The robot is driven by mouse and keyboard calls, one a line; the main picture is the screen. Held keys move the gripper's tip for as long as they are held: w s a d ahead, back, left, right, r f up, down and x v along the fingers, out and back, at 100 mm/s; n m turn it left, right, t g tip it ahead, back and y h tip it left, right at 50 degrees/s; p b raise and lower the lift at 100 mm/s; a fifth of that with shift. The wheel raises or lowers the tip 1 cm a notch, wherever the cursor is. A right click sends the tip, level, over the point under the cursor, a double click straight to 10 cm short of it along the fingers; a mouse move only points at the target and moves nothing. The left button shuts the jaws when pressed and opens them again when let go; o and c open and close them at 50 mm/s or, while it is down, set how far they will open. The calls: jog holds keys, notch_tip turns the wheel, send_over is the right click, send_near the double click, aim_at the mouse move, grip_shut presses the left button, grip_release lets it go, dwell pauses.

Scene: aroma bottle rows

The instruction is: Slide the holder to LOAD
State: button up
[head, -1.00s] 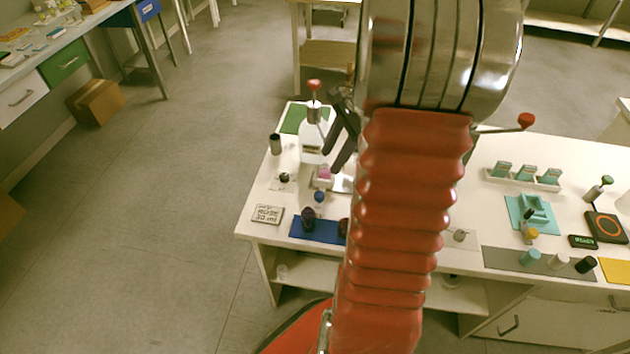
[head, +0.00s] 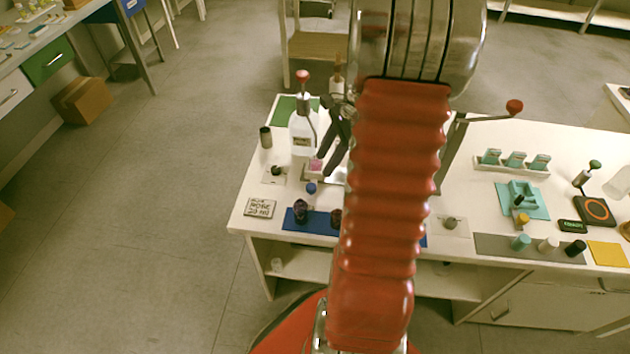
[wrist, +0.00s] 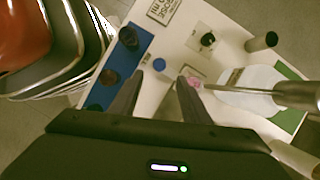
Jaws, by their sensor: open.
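A small pale holder with a pink piece (head: 315,165) in it stands at the front of the white bottle station; the pink piece also shows in the wrist view (wrist: 194,82), beside the right finger. A blue round knob (head: 311,188) is just in front of it, and in the wrist view the knob (wrist: 159,64) lies ahead of the gap between the fingers. My gripper (head: 325,164) is open and empty, its dark fingers pointing down just behind and right of the knob. Whether a finger touches the holder I cannot tell. No LOAD mark is readable.
A white bottle (head: 302,132) with a red-knobbed lever stands behind the holder. Dark bottles (head: 301,211) stand on a blue mat (head: 322,224) in front. A lettered plaque (head: 261,208) and a black cylinder (head: 266,137) are at left. My arm hides the table's middle.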

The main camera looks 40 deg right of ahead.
aim_at(311, 186)
jog(key=x, duration=1)
jog(key=shift+c, duration=0.5)
jog(key=shift+d, duration=0.1)
grip_shut()
